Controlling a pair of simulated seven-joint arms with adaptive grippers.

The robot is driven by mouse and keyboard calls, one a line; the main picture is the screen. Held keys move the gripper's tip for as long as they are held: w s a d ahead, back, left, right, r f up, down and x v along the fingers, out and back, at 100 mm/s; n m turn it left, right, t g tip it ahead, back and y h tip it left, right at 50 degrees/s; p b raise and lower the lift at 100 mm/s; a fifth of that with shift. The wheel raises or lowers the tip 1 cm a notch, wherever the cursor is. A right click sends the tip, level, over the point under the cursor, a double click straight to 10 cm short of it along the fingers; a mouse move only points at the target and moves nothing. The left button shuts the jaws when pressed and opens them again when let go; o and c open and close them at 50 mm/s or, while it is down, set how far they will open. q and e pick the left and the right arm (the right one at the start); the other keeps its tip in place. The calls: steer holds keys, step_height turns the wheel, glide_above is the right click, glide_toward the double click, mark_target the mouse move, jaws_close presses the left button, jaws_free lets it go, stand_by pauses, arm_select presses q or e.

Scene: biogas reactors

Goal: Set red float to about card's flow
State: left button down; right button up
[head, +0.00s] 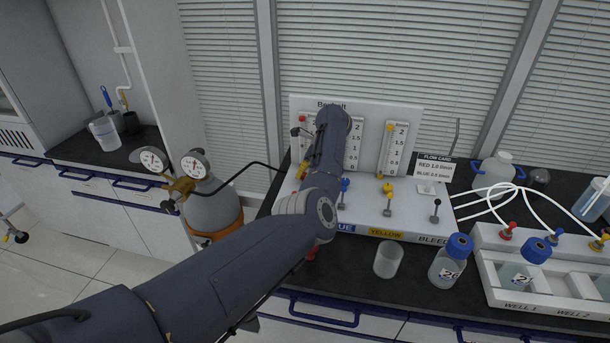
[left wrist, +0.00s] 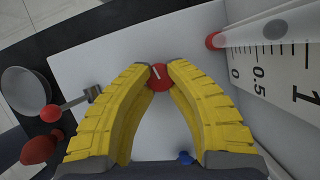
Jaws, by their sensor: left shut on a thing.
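My left gripper (left wrist: 160,72) has its yellow fingertips shut on a red knob (left wrist: 158,80) with a white mark, on the white panel base. In the head view my left arm covers the knob; only a bit of yellow finger (head: 301,172) shows. The red-line tube stands beside it with a red end piece (left wrist: 213,41) and a scale (left wrist: 275,75) reading 0.5 and 1. A grey oval (left wrist: 275,30) in the tube, perhaps the float, sits between those marks. The flow card (head: 436,166) lists RED and BLUE flows; its digits are too small to be sure. My right gripper is not in view.
The yellow tube (head: 388,150) and yellow knob (head: 387,189) are right of my arm. A clear beaker (head: 388,260) and blue-capped bottle (head: 449,266) stand in front of the panel. A gas cylinder (head: 212,205) with gauges stands at left.

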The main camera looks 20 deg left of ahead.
arm_select(q)
steer(key=shift+f+n+g, duration=0.1)
steer(key=shift+n+g, duration=0.3)
steer(key=shift+n, duration=1.2)
steer(key=c, duration=1.1)
jaws_free()
steer(key=shift+o, duration=0.2)
steer(key=v, duration=1.2)
steer(key=shift+w, duration=0.2)
steer(key=shift+a, duration=0.1)
steer(key=shift+a, duration=0.15)
